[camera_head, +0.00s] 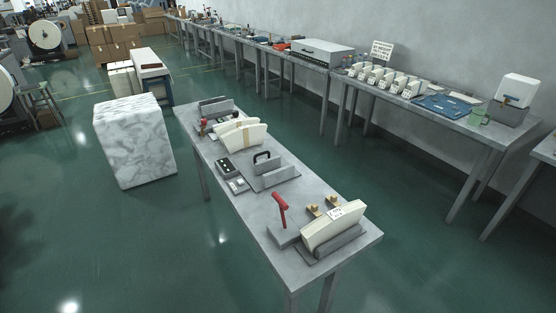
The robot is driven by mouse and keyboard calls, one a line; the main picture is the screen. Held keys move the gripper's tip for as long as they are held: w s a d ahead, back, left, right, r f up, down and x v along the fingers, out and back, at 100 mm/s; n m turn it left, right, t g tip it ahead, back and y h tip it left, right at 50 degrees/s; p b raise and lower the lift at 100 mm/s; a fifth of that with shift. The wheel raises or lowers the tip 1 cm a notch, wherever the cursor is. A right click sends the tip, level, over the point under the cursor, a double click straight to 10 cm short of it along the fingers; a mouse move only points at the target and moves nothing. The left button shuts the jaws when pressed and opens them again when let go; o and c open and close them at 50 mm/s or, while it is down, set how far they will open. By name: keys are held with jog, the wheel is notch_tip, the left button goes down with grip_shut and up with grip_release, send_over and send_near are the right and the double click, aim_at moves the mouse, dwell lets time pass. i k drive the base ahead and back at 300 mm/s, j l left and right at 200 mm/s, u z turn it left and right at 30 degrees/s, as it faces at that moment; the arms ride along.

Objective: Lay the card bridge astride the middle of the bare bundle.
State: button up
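A cream fan-shaped bundle (334,231) stands upright in a grey cradle (338,246) at the near end of the narrow table. A small white printed tag (336,213) shows against its upper edge, and no band shows around it. A second cream bundle (256,133) stands farther along the table, with a tan strip (245,136) across its middle. I cannot tell whether this strip is the card bridge or a band, and I make out no other card bridge. My gripper is not in view.
A red-handled tool (280,207) and brass pieces (313,210) stand close beside the near bundle. A black handle (266,159) on a grey block and a dark box (229,167) sit mid-table. The narrow table (258,206) has bare top between these groups.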

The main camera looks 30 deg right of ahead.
aim_at(332, 199)
jog(key=i+l+u, duration=0.15)
jog(key=l, duration=0.8)
jog(key=i+l+u, duration=0.15)
jog(key=l, duration=0.85)
jog(key=i+l+u, duration=0.15)
jog(key=l, duration=0.9)
jog(key=i+l+u, duration=0.15)
jog(key=l, duration=0.85)
jog(key=i+l, duration=0.1)
jog(key=l+u, duration=0.15)
jog(key=l, duration=0.2)
jog(key=i, duration=0.05)
